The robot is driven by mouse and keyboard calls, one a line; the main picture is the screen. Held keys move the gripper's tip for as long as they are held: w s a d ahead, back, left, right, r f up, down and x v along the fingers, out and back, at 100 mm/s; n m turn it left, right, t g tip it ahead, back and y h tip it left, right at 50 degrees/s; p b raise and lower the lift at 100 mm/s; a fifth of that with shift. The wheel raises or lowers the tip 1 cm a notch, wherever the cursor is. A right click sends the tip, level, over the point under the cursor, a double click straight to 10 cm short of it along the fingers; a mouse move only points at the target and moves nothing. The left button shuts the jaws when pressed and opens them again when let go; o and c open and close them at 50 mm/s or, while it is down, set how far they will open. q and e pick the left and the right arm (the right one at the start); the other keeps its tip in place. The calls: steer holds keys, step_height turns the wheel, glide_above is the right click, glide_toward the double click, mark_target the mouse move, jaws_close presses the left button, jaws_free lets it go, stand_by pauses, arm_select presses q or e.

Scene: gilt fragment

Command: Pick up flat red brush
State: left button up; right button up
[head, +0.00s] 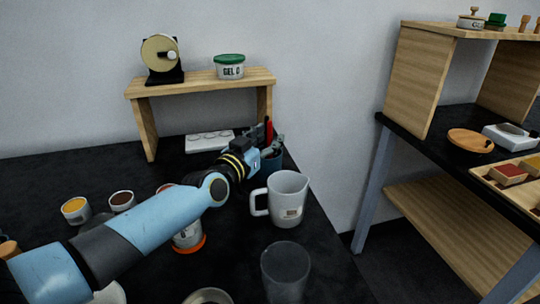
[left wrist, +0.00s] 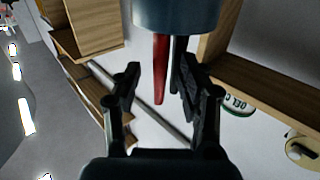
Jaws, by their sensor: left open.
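The red brush (head: 268,129) stands in a dark blue-grey cup (head: 273,163) at the back right of the black table. Its red handle (left wrist: 160,70) shows in the left wrist view, sticking out of the cup (left wrist: 176,14) beside a dark handle. My left gripper (head: 271,145) is at the cup, partly hiding it and the brush. In the left wrist view the gripper (left wrist: 158,72) is open, with the red handle between its two fingers and a visible gap on the left side. Contact cannot be told. My right gripper is not in view.
A grey measuring jug (head: 288,190) stands close in front of the cup. A clear beaker (head: 286,270) is nearer. A wooden riser (head: 205,84) with a green-lidded tub (head: 230,67) is behind. Several small pots stand around my left arm. Shelving (head: 420,80) is at right.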

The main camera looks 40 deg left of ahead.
arm_select(q)
steer(key=shift+c, duration=0.3)
jaws_close()
